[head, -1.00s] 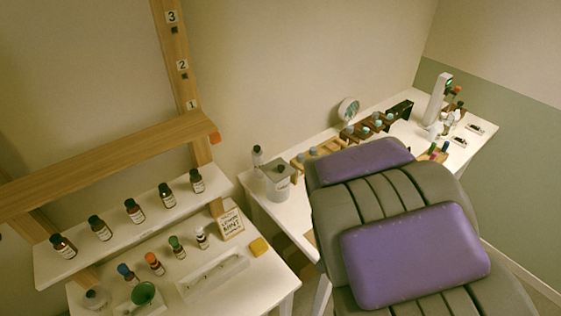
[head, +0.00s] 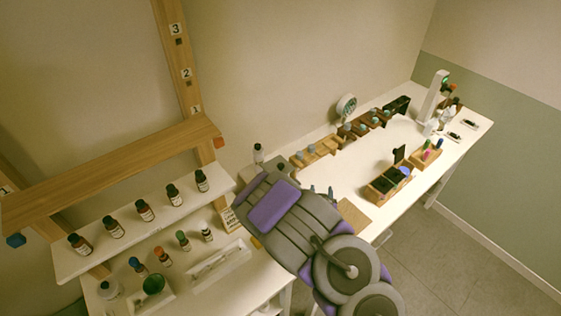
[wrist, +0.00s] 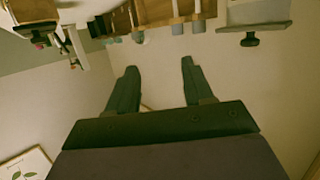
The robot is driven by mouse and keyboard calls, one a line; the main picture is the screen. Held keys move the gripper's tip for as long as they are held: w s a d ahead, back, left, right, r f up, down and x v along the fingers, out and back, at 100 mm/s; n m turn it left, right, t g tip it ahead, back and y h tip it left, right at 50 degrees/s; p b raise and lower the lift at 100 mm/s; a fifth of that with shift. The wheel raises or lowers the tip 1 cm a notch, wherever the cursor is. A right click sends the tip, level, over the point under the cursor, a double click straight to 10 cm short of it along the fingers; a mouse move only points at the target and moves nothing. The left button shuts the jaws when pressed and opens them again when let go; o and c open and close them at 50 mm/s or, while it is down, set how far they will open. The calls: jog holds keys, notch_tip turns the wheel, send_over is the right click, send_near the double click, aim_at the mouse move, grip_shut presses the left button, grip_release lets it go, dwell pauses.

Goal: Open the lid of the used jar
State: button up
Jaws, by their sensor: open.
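A pale grey jar with a knobbed lid, which looks like the used jar, stands at the near left end of the long white table in the head view. My arm hides most of it there; its lid (head: 281,164) shows just above the arm. In the inverted wrist view, a pale jar (wrist: 258,13) with a dark lid knob is at the upper right, and its lid looks seated. My gripper (wrist: 158,72) is open and empty. The jar is apart from the fingers, beyond them and to the right in that view.
A clear bottle (head: 258,153) stands behind the jar. Wooden racks (head: 318,150) with capped bottles line the table's back. A wooden box (head: 387,185) sits nearer the front. A shelf (head: 140,222) of dark bottles is at left. Bare white tabletop (head: 345,172) lies between.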

jog(key=s+a+n+t+y+p, duration=0.2)
jog(key=s+a+n+t+y, duration=0.15)
jog(key=a+y, duration=0.45)
jog(key=h+b, duration=0.1)
jog(key=b, duration=1.1)
send_near(282, 168)
jog(key=w, duration=0.1)
jog(key=b, duration=0.1)
jog(key=w+b, duration=0.1)
jog(key=shift+w+a+r+n+g+b, duration=0.1)
jog(key=shift+a+n+g+b, duration=0.2)
jog(key=shift+n+g, duration=0.05)
jog(key=b, duration=0.3)
jog(key=shift+w, duration=0.3)
jog(key=x, duration=0.6)
jog(key=shift+r, duration=0.3)
jog(key=shift+b+x, duration=0.4)
jog(key=shift+x, duration=0.9)
jog(key=shift+c, duration=0.2)
grip_shut()
